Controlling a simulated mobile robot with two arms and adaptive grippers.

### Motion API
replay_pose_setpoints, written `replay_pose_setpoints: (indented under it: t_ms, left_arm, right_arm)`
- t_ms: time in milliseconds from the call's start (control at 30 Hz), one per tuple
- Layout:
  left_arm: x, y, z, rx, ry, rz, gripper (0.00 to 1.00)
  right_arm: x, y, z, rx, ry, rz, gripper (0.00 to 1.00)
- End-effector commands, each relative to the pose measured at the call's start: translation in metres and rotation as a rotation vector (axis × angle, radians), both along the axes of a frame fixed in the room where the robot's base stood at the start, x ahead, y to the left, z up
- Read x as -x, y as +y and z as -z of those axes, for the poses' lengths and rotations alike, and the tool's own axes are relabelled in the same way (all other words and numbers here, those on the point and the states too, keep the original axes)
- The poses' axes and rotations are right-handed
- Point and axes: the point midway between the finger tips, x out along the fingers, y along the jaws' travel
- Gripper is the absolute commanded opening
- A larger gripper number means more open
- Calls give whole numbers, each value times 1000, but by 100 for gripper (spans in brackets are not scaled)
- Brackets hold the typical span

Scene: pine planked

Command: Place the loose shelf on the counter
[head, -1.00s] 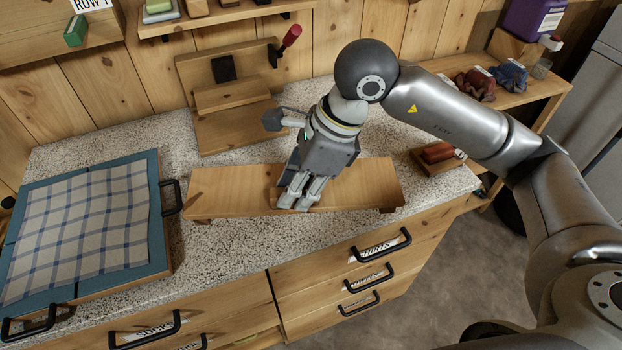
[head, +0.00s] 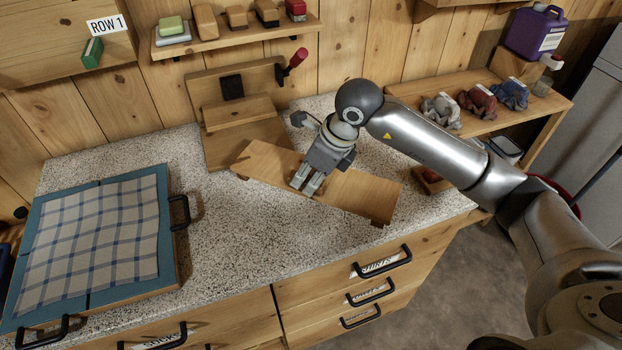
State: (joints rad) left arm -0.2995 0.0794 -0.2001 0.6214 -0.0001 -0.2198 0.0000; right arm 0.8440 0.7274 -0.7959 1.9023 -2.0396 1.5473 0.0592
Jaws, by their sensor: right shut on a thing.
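The loose shelf (head: 358,193) is a pale wooden board with small blocks under its ends. It lies slantwise over the speckled counter (head: 240,245), its left end farther back and its right end near the front edge. My right gripper (head: 306,186) is shut on the shelf near its middle, coming from above. I cannot tell whether the shelf rests on the counter or is just above it. Its left end is close to the wooden stand (head: 245,143) and overlaps it in the picture. My left gripper is out of view.
A blue-framed panel with checked cloth (head: 95,235) fills the counter's left. A reddish item in a wooden holder (head: 430,180) is partly hidden behind my right arm. A wall shelf (head: 240,36) holds small blocks. Drawers with black handles (head: 380,262) line the front.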

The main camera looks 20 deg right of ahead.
Motion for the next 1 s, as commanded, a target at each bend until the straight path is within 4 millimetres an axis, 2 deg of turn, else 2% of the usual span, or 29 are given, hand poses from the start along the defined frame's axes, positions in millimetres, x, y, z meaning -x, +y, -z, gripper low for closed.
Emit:
replay_pose_setpoints:
  t_ms: [33,200,367,500,600,867,900,1000]
  left_arm:
    - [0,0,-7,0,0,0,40]
    - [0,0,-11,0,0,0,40]
    - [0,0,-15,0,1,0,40]
    - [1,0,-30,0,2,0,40]
    - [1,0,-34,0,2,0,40]
    - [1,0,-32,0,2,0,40]
    - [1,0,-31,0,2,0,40]
    - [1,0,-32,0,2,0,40]
  right_arm:
    - [-7,-3,5,-2,2,4,0]
    - [-19,-9,23,-3,-3,0,0]
    - [-26,-13,33,-2,-2,1,0]
    - [-25,-13,51,-2,1,0,0]
    - [-25,-13,60,-3,-2,-1,0]
    - [-26,-13,63,-3,-5,-1,0]
    - [-26,-13,64,-1,-3,-1,27]
    - [-26,-13,64,-1,-3,-1,40]
